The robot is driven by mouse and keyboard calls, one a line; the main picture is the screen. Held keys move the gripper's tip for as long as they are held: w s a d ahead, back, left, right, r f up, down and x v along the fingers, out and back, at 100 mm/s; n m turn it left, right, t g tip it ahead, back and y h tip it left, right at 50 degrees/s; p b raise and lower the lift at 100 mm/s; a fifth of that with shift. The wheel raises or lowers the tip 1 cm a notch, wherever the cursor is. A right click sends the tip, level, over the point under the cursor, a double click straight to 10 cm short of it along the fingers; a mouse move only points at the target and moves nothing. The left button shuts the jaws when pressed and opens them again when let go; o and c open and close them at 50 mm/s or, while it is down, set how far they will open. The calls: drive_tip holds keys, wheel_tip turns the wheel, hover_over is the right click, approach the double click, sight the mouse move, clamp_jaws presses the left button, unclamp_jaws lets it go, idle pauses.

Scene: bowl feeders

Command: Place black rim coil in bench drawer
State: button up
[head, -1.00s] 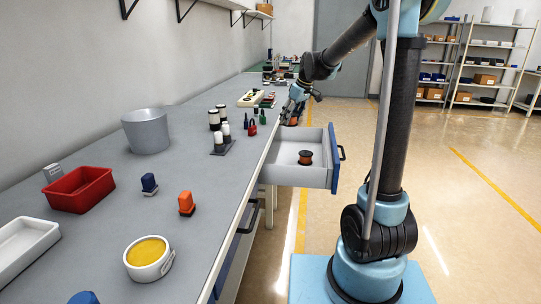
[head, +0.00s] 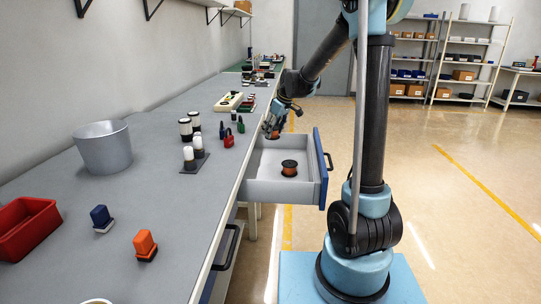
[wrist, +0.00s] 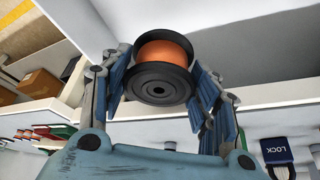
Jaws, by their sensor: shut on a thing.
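My gripper (wrist: 162,92) is shut on a coil with black rims and an orange-copper winding (wrist: 163,48), held between its two blue-padded fingers. In the head view my gripper (head: 274,122) is above the bench edge, at the far left side of the open bench drawer; the held coil is small and partly hidden there. The bench drawer (head: 324,168) is pulled out, with pale walls and a blue front. A second black-rimmed copper coil (head: 289,168) stands inside on the drawer floor, towards the front, with bare floor around it.
Shelves (head: 465,58) stand at the back right.

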sight(278, 138)
wheel_tip(278, 138, down, 11)
drive_tip(key=shift+f, duration=0.1)
idle(0.5)
drive_tip(key=o, duration=1.1)
drive_tip(key=shift+o, duration=0.2)
drive_tip(key=v, duration=1.2)
